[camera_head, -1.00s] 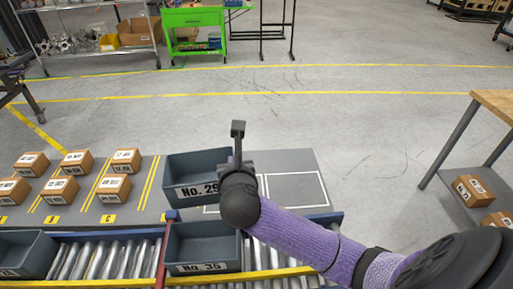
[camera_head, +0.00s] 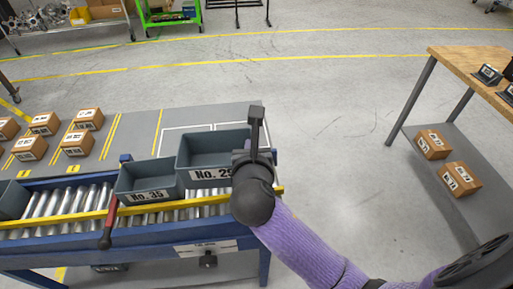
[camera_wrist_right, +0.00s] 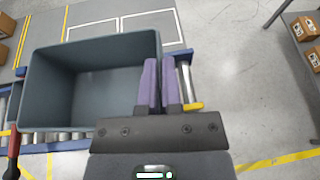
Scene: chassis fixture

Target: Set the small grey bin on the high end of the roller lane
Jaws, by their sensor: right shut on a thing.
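A small grey bin labelled No. 29 (camera_head: 205,174) is gripped by its right wall, roughly level, over the right end of the roller lane (camera_head: 90,200). It fills the left of the right wrist view (camera_wrist_right: 85,85) and is empty. My right gripper (camera_head: 250,155) is shut on that wall; its purple fingers (camera_wrist_right: 160,82) show in the wrist view. I cannot tell whether the bin's underside touches the rollers. Another grey bin, No. 35 (camera_head: 147,182), sits on the lane just left of it. My left gripper is not in view.
A red-handled lever (camera_head: 109,228) stands at the lane's front, left of bin No. 35. Several cartons (camera_head: 77,142) lie on the grey surface behind the lane. A wooden-topped table (camera_head: 460,60) stands at the right. The floor between is clear.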

